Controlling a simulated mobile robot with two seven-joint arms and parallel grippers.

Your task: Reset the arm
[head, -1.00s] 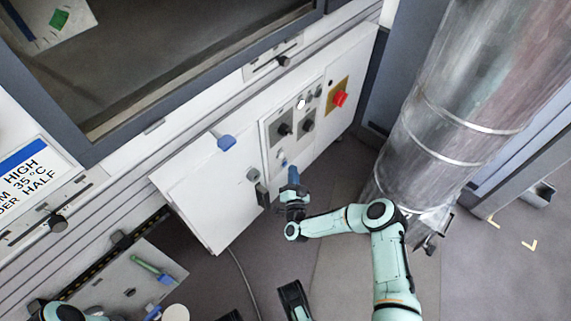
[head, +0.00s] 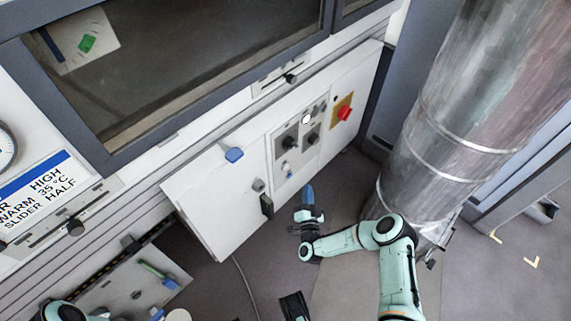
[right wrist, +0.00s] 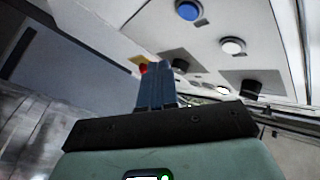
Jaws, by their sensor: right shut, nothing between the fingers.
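My right gripper (head: 309,190) is shut and empty, its blue fingers pointing up toward the white control panel (head: 225,205). In the head view it is just right of the panel's lower edge, with floor showing around it. In the right wrist view the shut blue fingers (right wrist: 155,88) stand in front of the panel face. I cannot tell the exact gap to the panel. My right arm (head: 345,241) is bent at the elbow. Part of my left arm (head: 62,311) shows at the bottom left corner; its gripper is not visible.
A large metal duct (head: 440,130) stands close to my right arm. A grey tray (head: 112,290) is at lower left.

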